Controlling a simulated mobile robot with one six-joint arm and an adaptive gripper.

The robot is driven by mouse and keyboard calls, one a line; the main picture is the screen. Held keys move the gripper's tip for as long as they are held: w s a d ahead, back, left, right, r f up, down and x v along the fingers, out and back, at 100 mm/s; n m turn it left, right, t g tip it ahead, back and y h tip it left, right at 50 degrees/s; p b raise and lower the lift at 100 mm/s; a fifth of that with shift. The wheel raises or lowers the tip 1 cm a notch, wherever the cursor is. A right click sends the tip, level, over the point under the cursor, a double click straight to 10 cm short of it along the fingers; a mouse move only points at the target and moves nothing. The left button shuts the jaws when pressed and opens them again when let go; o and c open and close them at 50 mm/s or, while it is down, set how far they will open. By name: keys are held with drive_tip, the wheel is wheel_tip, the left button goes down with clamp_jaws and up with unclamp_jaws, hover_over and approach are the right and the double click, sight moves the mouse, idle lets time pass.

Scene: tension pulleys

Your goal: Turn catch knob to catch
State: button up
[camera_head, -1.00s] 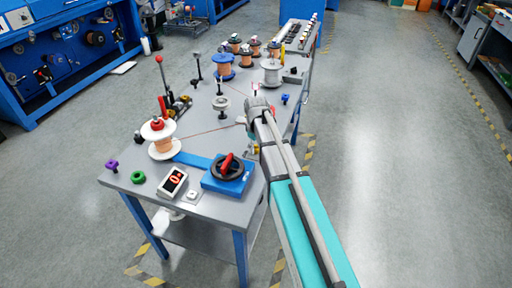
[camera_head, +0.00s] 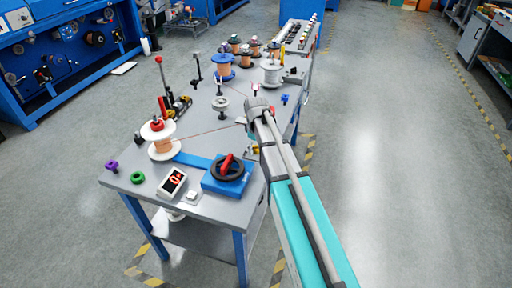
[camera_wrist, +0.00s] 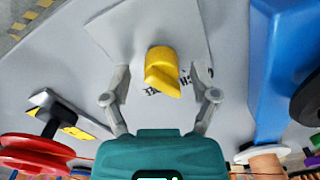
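The yellow catch knob (camera_wrist: 162,72) stands on a pale plate in the wrist view, with its ridge running up and down the picture and tilted slightly. Dark lettering (camera_wrist: 165,86) is printed beside it, partly hidden by the knob, and I cannot read it fully. My gripper (camera_wrist: 160,98) is open, one finger to the left and one to the right of the knob, both apart from it. In the head view my arm's end (camera_head: 258,112) is over the table's right edge and hides most of the knob area.
The grey table (camera_head: 215,135) carries a white-flanged copper spool (camera_head: 160,140), a blue box with a black handwheel (camera_head: 227,172) and a red-digit display (camera_head: 173,181). A thin wire crosses the middle. In the wrist view a blue block (camera_wrist: 268,70) stands to the right.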

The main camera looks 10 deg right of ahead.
drive_tip(key=shift+s+m, duration=0.1)
drive_tip(key=shift+m, duration=0.5)
drive_tip(key=shift+m, duration=1.1)
drive_tip(key=m, duration=0.3)
drive_tip(key=shift+m, duration=0.4)
drive_tip(key=m, duration=0.6)
drive_tip(key=shift+m, duration=0.4)
wheel_tip(320, 180, up, 14)
drive_tip(key=p, duration=1.4)
drive_tip(key=s+n, duration=0.6)
drive_tip(key=s, duration=1.3)
drive_tip(key=shift+s+f+b, duration=0.35)
drive_tip(key=shift+f+b, duration=0.1)
